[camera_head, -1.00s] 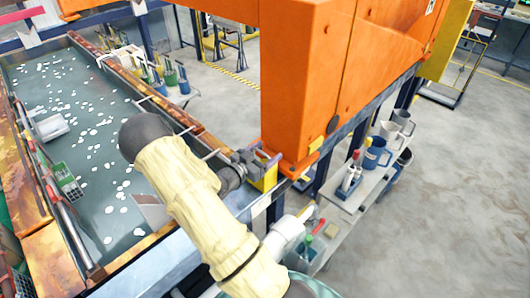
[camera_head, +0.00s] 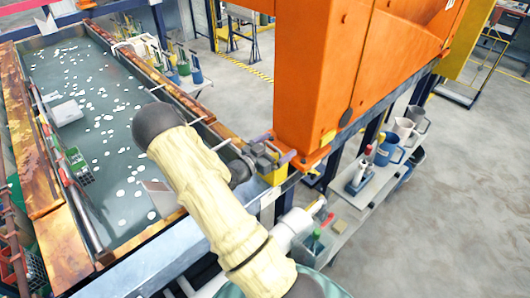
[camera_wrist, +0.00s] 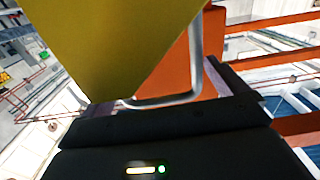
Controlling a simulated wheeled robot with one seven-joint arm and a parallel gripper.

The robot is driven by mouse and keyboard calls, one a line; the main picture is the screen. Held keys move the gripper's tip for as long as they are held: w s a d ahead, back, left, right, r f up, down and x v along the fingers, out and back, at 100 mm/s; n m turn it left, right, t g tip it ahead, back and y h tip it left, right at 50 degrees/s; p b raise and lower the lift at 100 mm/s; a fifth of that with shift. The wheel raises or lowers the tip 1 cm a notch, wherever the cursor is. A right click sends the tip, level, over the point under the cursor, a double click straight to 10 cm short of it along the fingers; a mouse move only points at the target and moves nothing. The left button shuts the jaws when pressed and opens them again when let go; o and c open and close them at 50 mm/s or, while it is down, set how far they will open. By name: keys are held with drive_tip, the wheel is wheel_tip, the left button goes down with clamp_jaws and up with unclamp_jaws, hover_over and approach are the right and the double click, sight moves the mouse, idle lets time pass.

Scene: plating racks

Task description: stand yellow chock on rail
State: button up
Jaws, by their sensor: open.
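The yellow chock (camera_head: 276,175) shows as a small yellow block at the near end of the tank's rail, beside the foot of the orange post. My gripper (camera_head: 264,155) is right at it, open, its grey parts covering part of the block. In the wrist view the yellow chock (camera_wrist: 115,40) fills the upper left, very close, with a bent grey metal bar beside it. My gripper's black body spans the bottom of that view. I cannot tell whether the jaws touch the chock. The rail (camera_head: 190,104) is rusty brown and runs along the tank's right edge.
The large orange post (camera_head: 313,80) stands close to the right of my gripper. The tank (camera_head: 100,120) of dark liquid with pale floating bits lies left. A shelf (camera_head: 348,205) with jugs and tools stands right. Thin bars cross from the rail over the tank.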

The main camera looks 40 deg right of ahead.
drive_tip(key=s+a+b, duration=0.1)
drive_tip(key=a+b, duration=0.4)
drive_tip(key=a, duration=1.2)
drive_tip(key=shift+s+b, duration=0.15)
drive_tip(key=shift+b, duration=0.15)
drive_tip(key=shift+a, duration=0.1)
drive_tip(key=w+a+f+n+t+y, duration=0.2)
drive_tip(key=w+a+n+t+y, duration=0.6)
drive_tip(key=y, duration=0.6)
drive_tip(key=s+a+r+n+g+y, duration=0.1)
drive_tip(key=s+a+n+g+y, duration=0.1)
drive_tip(key=s, duration=0.7)
drive_tip(key=s+a+r+n+g+y, duration=0.2)
drive_tip(key=s+a+n+g, duration=0.1)
drive_tip(key=s+n, duration=0.4)
drive_tip(key=shift+s+a+g, duration=0.25)
drive_tip(key=shift+s+g, duration=0.55)
drive_tip(key=shift+s, duration=0.2)
